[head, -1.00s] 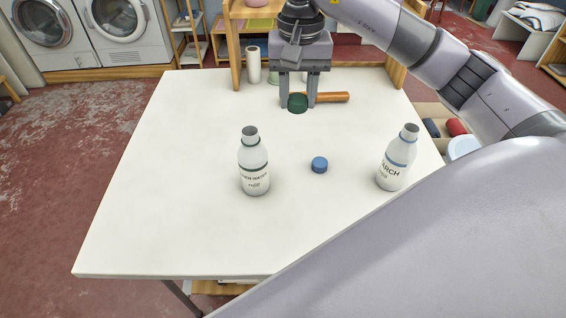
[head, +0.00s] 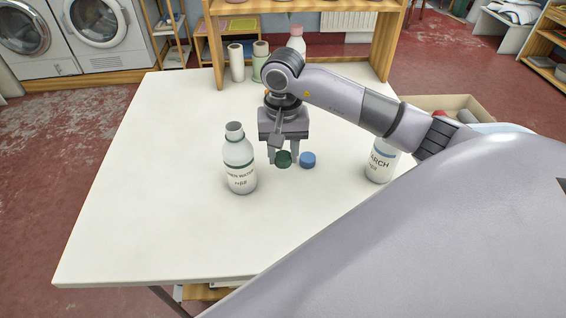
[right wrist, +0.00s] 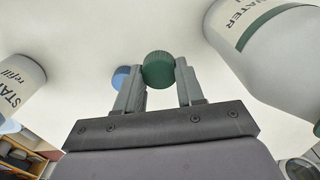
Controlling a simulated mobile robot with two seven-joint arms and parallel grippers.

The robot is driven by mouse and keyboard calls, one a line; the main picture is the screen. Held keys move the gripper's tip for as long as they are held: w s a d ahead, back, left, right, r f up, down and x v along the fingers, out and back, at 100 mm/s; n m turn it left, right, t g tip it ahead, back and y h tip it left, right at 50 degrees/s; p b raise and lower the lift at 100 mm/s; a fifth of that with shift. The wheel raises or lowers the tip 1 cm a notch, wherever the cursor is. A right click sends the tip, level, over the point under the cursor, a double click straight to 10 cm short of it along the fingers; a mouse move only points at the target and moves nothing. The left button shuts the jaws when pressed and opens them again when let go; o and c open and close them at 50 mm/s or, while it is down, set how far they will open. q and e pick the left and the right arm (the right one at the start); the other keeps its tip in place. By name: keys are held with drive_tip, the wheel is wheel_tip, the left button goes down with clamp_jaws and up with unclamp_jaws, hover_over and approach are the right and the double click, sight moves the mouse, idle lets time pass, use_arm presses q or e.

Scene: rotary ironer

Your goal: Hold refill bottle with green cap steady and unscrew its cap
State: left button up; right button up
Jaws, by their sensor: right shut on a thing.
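The refill bottle (head: 239,172) with a green band and a "water" label stands upright on the table, its neck uncapped. It also shows in the right wrist view (right wrist: 262,52). My right gripper (head: 284,159) points down just right of this bottle, apart from it, shut on the green cap (head: 284,160). In the right wrist view the green cap (right wrist: 158,70) sits between the two fingertips. I cannot tell whether it touches the table. The blue cap (head: 308,160) lies close to the right of it. My left gripper is not in view.
The starch bottle (head: 379,163) stands uncapped at the right, partly behind my arm. A wooden shelf (head: 215,55) stands at the back of the white table (head: 130,220), with a pale roll (head: 237,63) and a green container (head: 260,62). The table's left and front are clear.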

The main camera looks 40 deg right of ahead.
sight(283, 155)
wheel_tip(283, 155, down, 4)
drive_tip(key=shift+r, duration=0.15)
drive_tip(key=shift+f, duration=0.2)
drive_tip(key=o, duration=1.2)
drive_tip(key=shift+c, duration=0.2)
drive_tip(key=shift+r, duration=0.1)
